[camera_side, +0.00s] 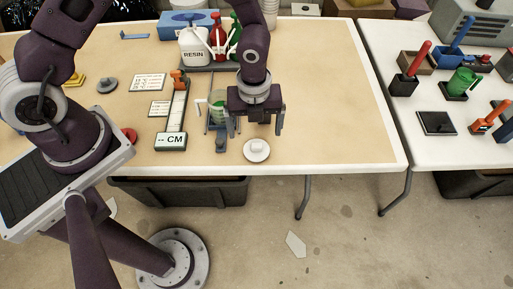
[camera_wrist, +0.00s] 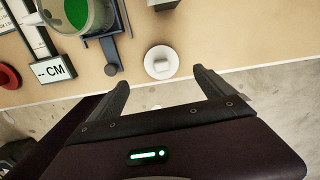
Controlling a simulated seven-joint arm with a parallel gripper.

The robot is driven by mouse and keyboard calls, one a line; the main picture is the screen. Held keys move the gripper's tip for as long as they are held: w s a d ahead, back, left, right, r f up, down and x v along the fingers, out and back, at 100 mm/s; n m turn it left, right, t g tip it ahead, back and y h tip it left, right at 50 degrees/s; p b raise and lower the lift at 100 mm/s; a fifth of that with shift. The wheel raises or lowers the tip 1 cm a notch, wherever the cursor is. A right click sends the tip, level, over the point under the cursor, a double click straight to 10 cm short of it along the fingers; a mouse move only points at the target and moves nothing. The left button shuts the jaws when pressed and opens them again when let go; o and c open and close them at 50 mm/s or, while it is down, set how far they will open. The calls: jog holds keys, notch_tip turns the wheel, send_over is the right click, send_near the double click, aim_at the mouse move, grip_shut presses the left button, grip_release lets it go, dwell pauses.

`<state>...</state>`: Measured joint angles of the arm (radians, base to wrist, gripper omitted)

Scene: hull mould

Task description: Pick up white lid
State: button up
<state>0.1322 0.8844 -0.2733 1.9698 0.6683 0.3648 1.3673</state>
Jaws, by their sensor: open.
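The white lid (camera_side: 256,150) is a round disc with a raised knob, lying flat near the front edge of the tan table (camera_side: 330,100). It also shows in the wrist view (camera_wrist: 161,62), just beyond the fingers. My gripper (camera_side: 256,130) is above the table, a little behind the lid in the side view. In the wrist view my gripper (camera_wrist: 163,80) has its two fingers spread wide with nothing between them. The lid is apart from the fingers.
A cup with green content (camera_wrist: 85,15) stands in a blue holder left of the lid. A "CM" gauge (camera_side: 171,141) lies further left. Resin, red and green bottles (camera_side: 194,46) stand behind. The table right of the lid is clear. A white table (camera_side: 440,165) with tools stands right.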

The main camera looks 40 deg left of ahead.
aim_at(257, 145)
jog(key=shift+m, duration=0.3)
jog(key=f, duration=0.8)
jog(key=shift+w+f, duration=0.15)
jog(key=shift+w, duration=0.1)
jog(key=c, duration=1.4)
